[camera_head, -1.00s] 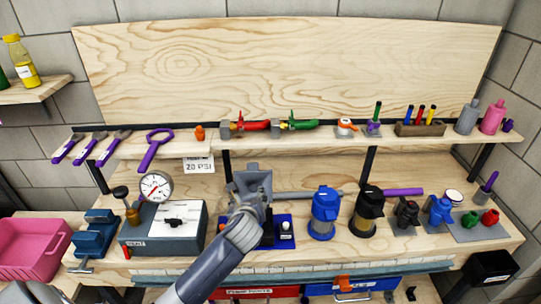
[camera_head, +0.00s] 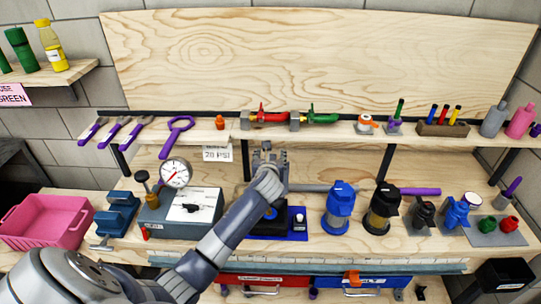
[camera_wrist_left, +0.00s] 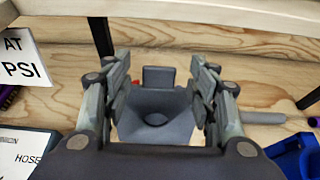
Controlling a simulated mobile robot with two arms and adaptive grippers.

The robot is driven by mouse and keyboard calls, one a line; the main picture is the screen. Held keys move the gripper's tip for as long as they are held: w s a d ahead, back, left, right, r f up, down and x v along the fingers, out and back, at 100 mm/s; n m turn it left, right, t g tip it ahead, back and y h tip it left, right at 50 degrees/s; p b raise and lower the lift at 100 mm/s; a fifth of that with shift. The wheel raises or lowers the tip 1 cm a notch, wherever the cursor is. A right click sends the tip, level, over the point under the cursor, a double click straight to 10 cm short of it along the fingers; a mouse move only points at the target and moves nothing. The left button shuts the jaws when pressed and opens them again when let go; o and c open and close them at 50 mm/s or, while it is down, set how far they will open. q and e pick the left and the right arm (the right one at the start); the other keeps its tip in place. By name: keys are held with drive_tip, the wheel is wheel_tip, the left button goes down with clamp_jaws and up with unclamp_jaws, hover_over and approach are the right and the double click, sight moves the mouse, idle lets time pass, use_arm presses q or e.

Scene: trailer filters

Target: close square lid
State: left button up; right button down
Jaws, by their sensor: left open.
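A grey square piece with a round recess (camera_wrist_left: 153,125) and a small upright square tab (camera_wrist_left: 158,77) shows in the left wrist view; it appears to be the raised square lid. My left gripper (camera_head: 268,153) is open, its two fingers on either side of this piece, and it also shows in the left wrist view (camera_wrist_left: 160,65). I cannot tell whether the fingers touch it. In the head view my wrist hides most of it. Below is a dark base (camera_head: 266,233) on a blue mat (camera_head: 300,236). My right gripper is not in view.
A grey box with a gauge (camera_head: 176,173) stands left of the blue mat. A blue canister (camera_head: 340,207) and a black canister (camera_head: 381,211) stand to the right. A shelf with tools (camera_head: 340,131) runs above and behind the gripper, with a PSI sign (camera_head: 217,154) below it.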

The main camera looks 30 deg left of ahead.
use_arm(q)
drive_tip(key=shift+x, duration=1)
